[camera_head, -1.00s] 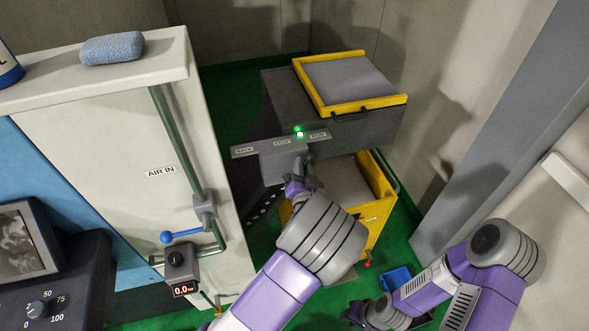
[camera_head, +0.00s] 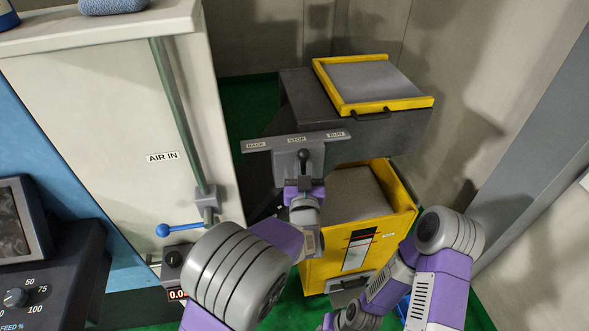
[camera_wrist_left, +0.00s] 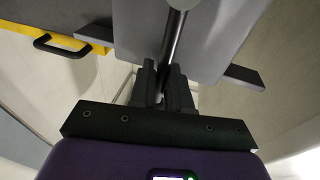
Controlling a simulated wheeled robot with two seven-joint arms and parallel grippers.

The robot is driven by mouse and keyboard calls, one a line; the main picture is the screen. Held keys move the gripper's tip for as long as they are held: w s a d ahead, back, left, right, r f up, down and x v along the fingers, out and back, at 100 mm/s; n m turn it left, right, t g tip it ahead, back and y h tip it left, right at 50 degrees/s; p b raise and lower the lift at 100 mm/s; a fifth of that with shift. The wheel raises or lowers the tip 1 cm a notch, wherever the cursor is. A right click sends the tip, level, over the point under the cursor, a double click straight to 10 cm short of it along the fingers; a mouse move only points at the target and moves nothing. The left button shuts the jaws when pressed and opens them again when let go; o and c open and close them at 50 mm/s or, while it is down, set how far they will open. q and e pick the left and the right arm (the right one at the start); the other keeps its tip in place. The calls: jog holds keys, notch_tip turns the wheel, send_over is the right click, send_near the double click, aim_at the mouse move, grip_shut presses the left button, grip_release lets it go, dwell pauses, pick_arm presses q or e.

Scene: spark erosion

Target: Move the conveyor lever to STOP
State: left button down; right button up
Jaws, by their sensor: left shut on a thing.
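The conveyor lever (camera_head: 304,157) has a dark knob and stands on a grey housing (camera_head: 285,163) below a plate with the labels BACK, STOP and RUN. Its knob is just below the STOP label (camera_head: 297,140), left of the RUN label (camera_head: 335,135). My left gripper (camera_head: 304,182) is shut on the lever below its knob. In the left wrist view, the lever's rod (camera_wrist_left: 173,45) runs down between the fingers of the left gripper (camera_wrist_left: 163,88). My right arm is at the lower right; its gripper is out of view.
A dark conveyor box (camera_head: 300,95) with a yellow-rimmed tray top (camera_head: 375,107) stands behind the lever. A yellow bin (camera_head: 400,210) is below it. A white cabinet with a blue-handled valve (camera_head: 180,229) stands at the left.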

dwell(0.3)
pick_arm(q)
jog(key=c, duration=1.2)
grip_release()
jog(key=s+f, duration=0.1)
jog(key=s, duration=0.6)
jog(key=shift+s, duration=0.25)
jog(key=s+a+f+g, duration=0.1)
jog(key=a+f+g, duration=0.4)
jog(key=f, duration=0.8)
jog(key=s+a+f+g, duration=0.1)
jog(key=a+f+g, duration=0.35)
jog(key=f, duration=0.85)
jog(key=s+a+f+n+g+h, duration=0.1)
jog(key=s+f+g, duration=0.4)
jog(key=s, duration=0.5)
jog(key=s+a+f+n+g+h, duration=0.1)
jog(key=s+a+f+g+h, duration=0.1)
jog(key=s+f, duration=0.6)
jog(key=s+g+h, duration=0.1)
jog(key=s+g, duration=0.1)
jog(key=shift+n+g, duration=0.3)
jog(key=shift+g, duration=0.05)
